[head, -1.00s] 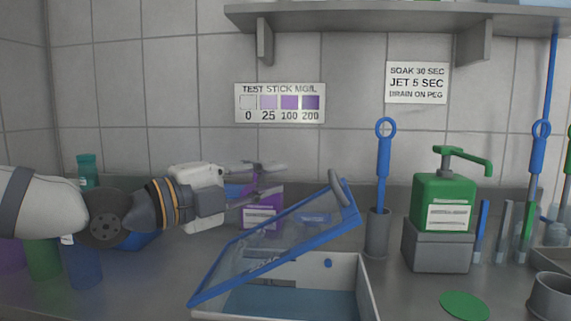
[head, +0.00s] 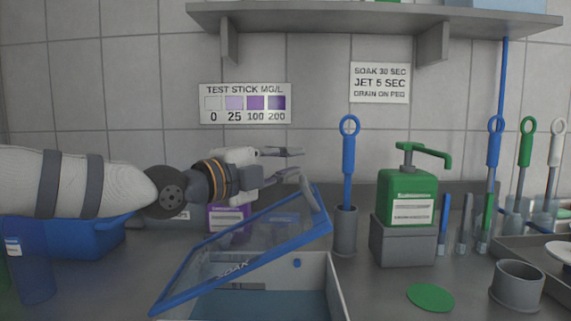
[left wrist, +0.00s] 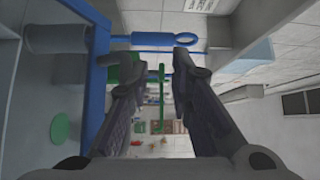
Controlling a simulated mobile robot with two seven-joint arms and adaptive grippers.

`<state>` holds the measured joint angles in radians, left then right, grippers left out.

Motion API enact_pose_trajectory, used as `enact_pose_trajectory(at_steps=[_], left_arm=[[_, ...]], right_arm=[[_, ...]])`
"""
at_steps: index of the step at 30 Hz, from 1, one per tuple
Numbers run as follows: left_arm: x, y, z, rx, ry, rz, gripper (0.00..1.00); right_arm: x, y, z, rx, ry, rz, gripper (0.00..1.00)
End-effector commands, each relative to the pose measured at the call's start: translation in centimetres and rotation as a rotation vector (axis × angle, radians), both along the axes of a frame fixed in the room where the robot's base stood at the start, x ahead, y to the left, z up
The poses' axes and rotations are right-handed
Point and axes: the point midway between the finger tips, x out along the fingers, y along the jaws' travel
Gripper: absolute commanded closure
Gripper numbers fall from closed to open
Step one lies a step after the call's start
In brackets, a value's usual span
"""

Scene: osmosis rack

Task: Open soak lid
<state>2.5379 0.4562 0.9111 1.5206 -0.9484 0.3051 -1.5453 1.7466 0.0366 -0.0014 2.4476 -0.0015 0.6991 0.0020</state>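The soak lid (head: 240,246) is a clear panel in a blue frame, marked SOAK. It stands tilted, its right edge raised above the soak box (head: 338,288), which shows blue inside. A grey handle (head: 312,194) is on the raised edge. My left gripper (head: 301,163) is open and empty, its fingertips just above and left of the handle in the picture; whether they touch it I cannot tell. In the left wrist view the two fingers (left wrist: 154,58) are apart with nothing between them, and a blue frame edge (left wrist: 99,75) is to the left. My right gripper is not in view.
A purple container (head: 227,217) stands behind the lid. A grey holder (head: 345,232) with a blue-handled tool (head: 348,155) and a green pump bottle (head: 407,197) stand to the right. A green disc (head: 430,297) and grey cup (head: 517,286) are on the counter. A shelf (head: 370,20) is above.

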Motion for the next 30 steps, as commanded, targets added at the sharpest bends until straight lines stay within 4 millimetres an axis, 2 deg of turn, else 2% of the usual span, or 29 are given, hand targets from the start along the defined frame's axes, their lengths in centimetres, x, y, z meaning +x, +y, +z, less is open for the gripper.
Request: enact_pose_trajectory(at_steps=[1,2,3,9,12,22,26,30], left_arm=[[0.0,0.0,0.0,0.000,0.000,0.000,0.92],[0.0,0.0,0.0,0.000,0.000,0.000,0.98],[0.0,0.0,0.0,0.000,0.000,0.000,1.00],[0.0,0.0,0.0,0.000,0.000,0.000,1.00],[0.0,0.0,0.0,0.000,0.000,0.000,0.80],[-0.3,0.3,0.0,0.001,-0.001,0.000,0.80],[-2.0,2.1,0.0,0.000,-0.001,0.001,0.80],[-4.8,4.9,-0.2,-0.002,-0.001,0.002,0.80]], right_arm=[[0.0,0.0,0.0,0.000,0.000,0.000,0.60],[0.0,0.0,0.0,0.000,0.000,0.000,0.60],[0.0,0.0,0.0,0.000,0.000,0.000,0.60],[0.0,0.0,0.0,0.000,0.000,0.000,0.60],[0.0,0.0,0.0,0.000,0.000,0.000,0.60],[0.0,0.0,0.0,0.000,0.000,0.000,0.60],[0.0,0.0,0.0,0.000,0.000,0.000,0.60],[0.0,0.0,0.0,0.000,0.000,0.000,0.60]])
